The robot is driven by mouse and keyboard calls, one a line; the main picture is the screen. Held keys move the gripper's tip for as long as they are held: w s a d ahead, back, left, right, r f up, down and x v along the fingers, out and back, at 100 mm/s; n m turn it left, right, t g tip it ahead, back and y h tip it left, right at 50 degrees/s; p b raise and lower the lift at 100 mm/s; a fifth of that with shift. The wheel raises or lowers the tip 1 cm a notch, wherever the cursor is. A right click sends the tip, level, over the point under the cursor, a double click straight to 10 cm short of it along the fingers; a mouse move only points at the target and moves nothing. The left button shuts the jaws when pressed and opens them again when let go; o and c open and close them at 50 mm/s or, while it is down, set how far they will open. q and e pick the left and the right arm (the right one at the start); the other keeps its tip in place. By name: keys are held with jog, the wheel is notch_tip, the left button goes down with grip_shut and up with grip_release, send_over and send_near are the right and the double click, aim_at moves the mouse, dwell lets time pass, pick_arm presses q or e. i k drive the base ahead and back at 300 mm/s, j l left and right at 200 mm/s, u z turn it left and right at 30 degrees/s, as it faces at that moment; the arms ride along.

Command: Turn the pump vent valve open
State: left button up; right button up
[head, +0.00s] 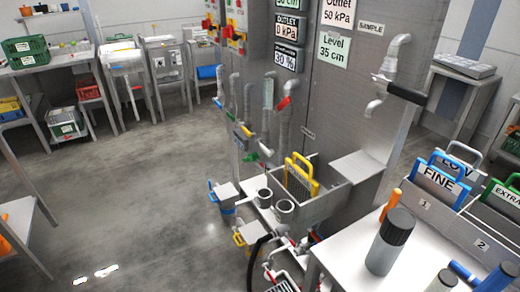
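A grey wash station (345,115) stands in the middle of the head view. Several grey pipes run down its left part. A red valve handle (284,103), a blue handle (218,102) and a green handle (250,157) sit on or near these pipes. More pipework with red parts shows low down, near the bottom edge. I cannot tell which handle is the pump vent valve, as no vent label is readable. Neither of my grippers is in view.
A white table (345,262) at the lower right holds a grey bottle (390,242) and labelled plates. A basin with a yellow-handled plate (302,177) juts from the station. Blue (222,195) and yellow buckets stand below. The floor (140,190) to the left is clear.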

aim_at(262, 147)
jog(key=i+j, duration=0.1)
jog(key=j, duration=0.3)
jog(key=i+j, duration=0.1)
jog(key=j, duration=0.35)
jog(key=i+j, duration=0.15)
jog(key=j, duration=0.25)
jog(key=i+j, duration=0.1)
jog(key=j, duration=0.3)
jog(key=i+j+z, duration=0.1)
jog(key=j, duration=0.35)
jog(key=i+j, duration=0.1)
jog(key=j, duration=0.3)
jog(key=i+l+z, duration=0.1)
jog(key=z, duration=0.4)
jog(key=l+z, duration=0.1)
jog(key=z, duration=0.4)
jog(key=i+z, duration=0.15)
jog(key=z, duration=0.35)
jog(key=i+l+z, duration=0.1)
jog(key=i+z, duration=0.15)
jog(key=i, duration=0.4)
